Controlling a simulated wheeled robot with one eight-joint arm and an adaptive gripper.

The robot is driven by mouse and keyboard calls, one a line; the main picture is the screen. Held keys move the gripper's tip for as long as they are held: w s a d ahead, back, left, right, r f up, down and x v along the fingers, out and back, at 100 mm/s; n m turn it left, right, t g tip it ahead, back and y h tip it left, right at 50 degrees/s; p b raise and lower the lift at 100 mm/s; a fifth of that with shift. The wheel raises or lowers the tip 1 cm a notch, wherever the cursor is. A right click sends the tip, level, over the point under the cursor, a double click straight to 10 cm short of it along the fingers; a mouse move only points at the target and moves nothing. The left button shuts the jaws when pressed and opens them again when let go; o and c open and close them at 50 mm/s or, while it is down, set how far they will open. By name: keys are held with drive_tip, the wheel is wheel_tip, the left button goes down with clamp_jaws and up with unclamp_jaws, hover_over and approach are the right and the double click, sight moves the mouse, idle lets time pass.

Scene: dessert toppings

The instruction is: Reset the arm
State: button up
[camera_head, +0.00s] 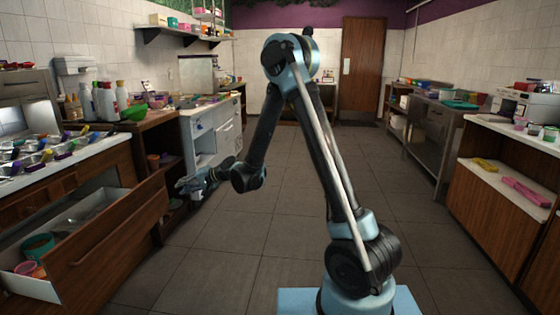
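My arm rises from its blue base in the lower middle, bends at the top and folds down to the left. My gripper (187,186) is at the arm's left end, pointing left, beside the right end of the open drawer (112,240) and in front of the wooden cabinet. It is small and dark here, so I cannot tell whether its fingers are open or shut. I see nothing clearly held in it.
The drawer juts into the aisle at left and holds bowls (38,247). Metal topping bowls (32,160) and bottles (108,101) stand on the left counter. Right counters (514,185) line the other side. The tiled floor (280,200) between is clear.

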drive_tip(key=s+d+r+h, duration=0.2)
drive_tip(key=d+r, duration=0.1)
drive_tip(key=d, duration=0.8)
drive_tip(key=s+d+r+n+t+h, duration=0.1)
drive_tip(key=s+d+r+h, duration=0.15)
drive_tip(key=d, duration=0.75)
drive_tip(key=s+d+r+h, duration=0.2)
drive_tip(key=d+r, duration=0.1)
drive_tip(key=d, duration=0.8)
drive_tip(key=s+d+f+h, duration=0.3)
drive_tip(key=s+d, duration=0.9)
drive_tip(key=d, duration=0.1)
drive_tip(key=s+d+f+m+g+h, duration=0.1)
drive_tip(key=s+d+f+h, duration=0.2)
drive_tip(key=s+d, duration=0.9)
drive_tip(key=shift+d+f+g+h, duration=0.3)
drive_tip(key=shift+d+f+h, duration=0.05)
drive_tip(key=shift+d+f, duration=0.45)
drive_tip(key=shift+a, duration=0.1)
